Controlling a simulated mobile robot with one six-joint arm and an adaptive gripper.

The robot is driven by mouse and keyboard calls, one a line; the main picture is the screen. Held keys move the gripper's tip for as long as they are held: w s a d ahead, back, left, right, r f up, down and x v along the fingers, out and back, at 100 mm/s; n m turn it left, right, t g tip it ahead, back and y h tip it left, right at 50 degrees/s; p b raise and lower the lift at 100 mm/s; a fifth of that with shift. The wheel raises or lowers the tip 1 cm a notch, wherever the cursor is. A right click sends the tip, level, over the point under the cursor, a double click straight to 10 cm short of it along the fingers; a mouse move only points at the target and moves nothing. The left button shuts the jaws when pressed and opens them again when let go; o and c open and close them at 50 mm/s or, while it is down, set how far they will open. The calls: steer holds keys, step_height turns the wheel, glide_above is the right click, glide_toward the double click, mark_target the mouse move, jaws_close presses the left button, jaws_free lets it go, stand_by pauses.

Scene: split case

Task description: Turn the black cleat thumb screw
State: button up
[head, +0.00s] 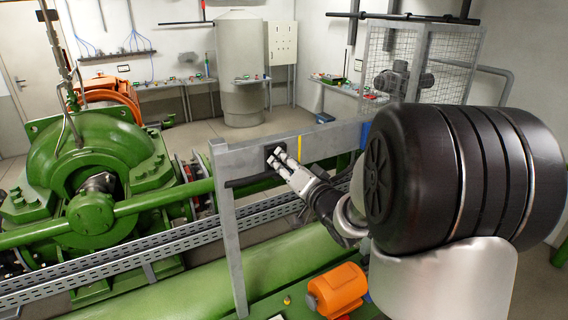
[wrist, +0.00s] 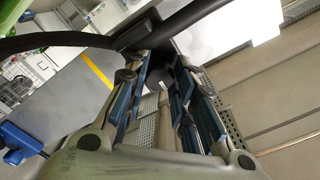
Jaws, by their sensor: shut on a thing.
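The black cleat (head: 270,153) sits on the grey metal frame in the head view, with my gripper (head: 279,157) right at it. In the wrist view the two blue-padded fingers of my gripper (wrist: 170,64) reach toward a black bar. A small black part, seemingly the cleat thumb screw (wrist: 181,68), lies between the fingertips, and the gripper is shut on it. The fingers stay apart by the width of the screw. The screw is mostly hidden by my gripper in the head view, and its turn angle cannot be told.
The grey frame (head: 229,230) has an upright post and a top beam, with a black cable (head: 252,180) along it. A green machine (head: 90,175) stands at left. An orange motor (head: 337,290) sits below my arm.

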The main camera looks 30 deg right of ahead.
jaws_close()
